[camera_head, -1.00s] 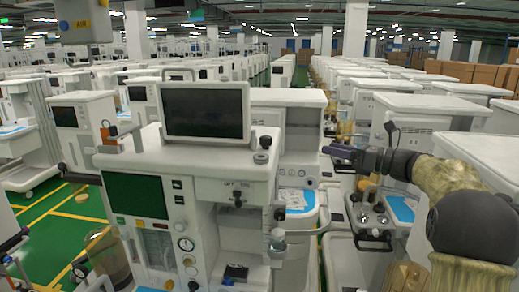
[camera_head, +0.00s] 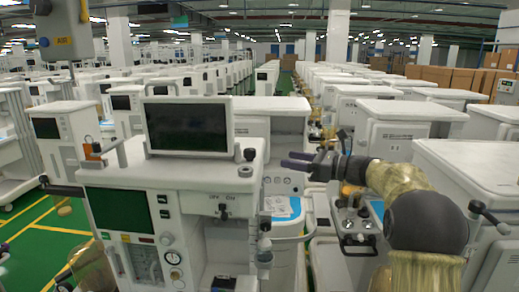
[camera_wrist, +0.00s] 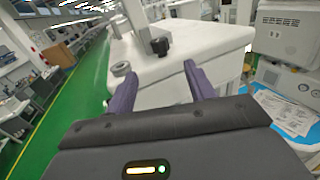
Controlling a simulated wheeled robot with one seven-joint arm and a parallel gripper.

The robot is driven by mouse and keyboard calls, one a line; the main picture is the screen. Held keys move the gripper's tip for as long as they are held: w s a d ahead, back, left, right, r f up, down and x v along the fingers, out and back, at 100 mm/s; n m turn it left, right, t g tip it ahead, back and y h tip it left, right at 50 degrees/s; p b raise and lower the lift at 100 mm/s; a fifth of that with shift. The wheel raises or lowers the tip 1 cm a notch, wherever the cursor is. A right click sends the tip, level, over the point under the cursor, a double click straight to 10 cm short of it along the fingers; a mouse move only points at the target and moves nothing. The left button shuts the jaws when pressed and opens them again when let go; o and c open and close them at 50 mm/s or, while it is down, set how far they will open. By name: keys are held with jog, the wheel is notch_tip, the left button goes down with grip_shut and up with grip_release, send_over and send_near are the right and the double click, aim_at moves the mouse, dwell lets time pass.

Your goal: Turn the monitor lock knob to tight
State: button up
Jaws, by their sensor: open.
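The monitor (camera_head: 187,126) stands on top of the near white cart (camera_head: 120,177), its dark screen facing me. A dark knob (camera_head: 249,155) sits on the cart top at the right of the monitor. My gripper (camera_head: 290,160) is open and empty, to the right of the knob. Its purple fingers (camera_wrist: 160,86) point toward the cart top, apart from both pieces.
Rows of similar white carts fill the hall. Another cart (camera_head: 385,108) stands to the right, near my arm. A blue tray with papers (camera_wrist: 285,110) lies at the right in the wrist view. Green floor (camera_wrist: 65,110) is open at the left there.

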aim_at(258, 162)
jog(key=p+x, duration=0.5)
jog(key=x, duration=0.6)
jog(key=shift+a, duration=0.3)
jog(key=shift+s+d, duration=0.1)
jog(key=shift+d, duration=0.1)
jog(key=c, duration=1)
jog(key=shift+w+d, duration=0.15)
jog(key=shift+w, duration=0.1)
jog(key=shift+s+f+t+b, duration=0.15)
jog(key=shift+t+b, duration=0.15)
jog(key=shift+b, duration=0.55)
